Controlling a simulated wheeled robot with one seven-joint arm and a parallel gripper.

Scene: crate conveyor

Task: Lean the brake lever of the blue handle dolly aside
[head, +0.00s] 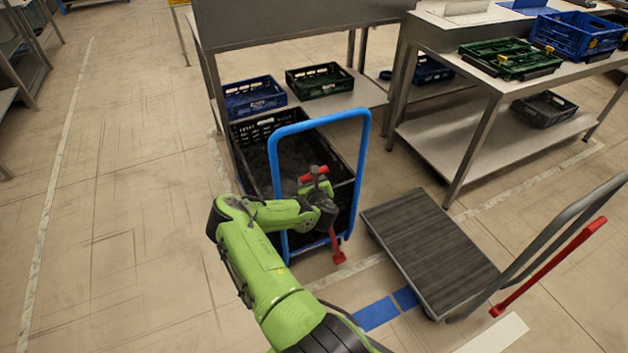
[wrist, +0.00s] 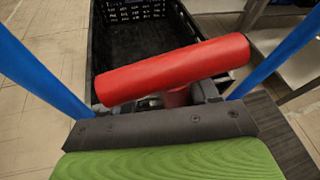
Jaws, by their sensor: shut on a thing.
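The blue handle (head: 318,120) of the dolly rises as a tall loop in front of a black crate (head: 243,132). The brake lever is red, with a crossbar grip (head: 313,174) at its top and a red foot (head: 337,247) near the floor. It stands tilted inside the blue loop. My gripper (head: 318,186) is at the lever's top, shut on it just below the crossbar. In the wrist view the red crossbar (wrist: 175,68) lies across the jaws, between the two blue handle posts. The jaws hide the lever's upper shaft.
A second dolly with a grey platform (head: 428,245), a grey handle and its own red lever (head: 550,270) stands to the right. Steel tables (head: 475,150) with green and blue crates stand behind. Open floor (head: 130,200) lies to the left.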

